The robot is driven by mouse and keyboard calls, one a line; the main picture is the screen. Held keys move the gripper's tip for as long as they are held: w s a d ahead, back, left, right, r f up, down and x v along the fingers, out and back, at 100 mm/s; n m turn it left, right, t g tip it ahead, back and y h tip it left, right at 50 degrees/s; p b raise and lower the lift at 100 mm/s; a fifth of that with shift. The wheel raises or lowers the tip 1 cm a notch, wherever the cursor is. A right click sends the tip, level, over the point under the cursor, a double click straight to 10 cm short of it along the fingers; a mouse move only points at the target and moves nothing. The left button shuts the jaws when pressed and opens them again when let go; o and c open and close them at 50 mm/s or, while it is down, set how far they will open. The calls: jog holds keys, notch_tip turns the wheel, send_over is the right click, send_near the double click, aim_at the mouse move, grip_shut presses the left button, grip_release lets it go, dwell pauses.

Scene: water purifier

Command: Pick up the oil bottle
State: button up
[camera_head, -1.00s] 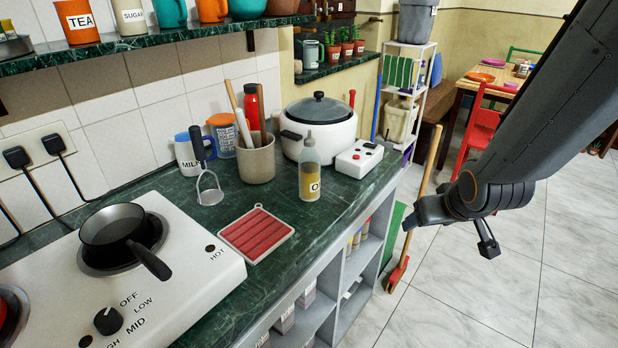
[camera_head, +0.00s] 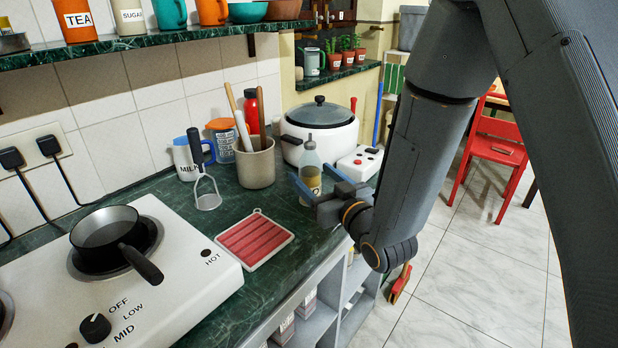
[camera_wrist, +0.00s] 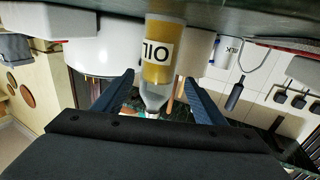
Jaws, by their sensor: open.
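The oil bottle (camera_head: 310,158) is clear with yellow oil and a pale label, and stands upright near the front edge of the dark green counter. My gripper (camera_head: 318,181) is at the bottle, with its fingers pointing toward it and partly covering its lower part. In the wrist view, which is upside down, the oil bottle (camera_wrist: 164,58) shows its OIL label. It appears between the two spread blue fingers of my gripper (camera_wrist: 159,80). The jaws are open, and I cannot tell how deep the bottle sits between them.
A white cooker (camera_head: 318,128) stands behind the bottle, and a white box with buttons (camera_head: 362,160) is to its right. A utensil crock (camera_head: 257,166) and a red striped mat (camera_head: 255,238) are to the left. A pan (camera_head: 105,235) sits on the stove.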

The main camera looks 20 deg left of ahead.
aim_at(303, 162)
jog(key=x, duration=0.3)
jog(key=p+x, duration=0.1)
jog(key=x, duration=0.2)
jog(key=shift+w+a+r, duration=0.15)
jog(key=shift+w+r, duration=0.05)
jog(key=shift+w, duration=0.2)
jog(key=shift+c, duration=0.2)
jog(key=c, duration=1.4)
jog(key=shift+o, duration=0.2)
jog(key=shift+r, duration=0.1)
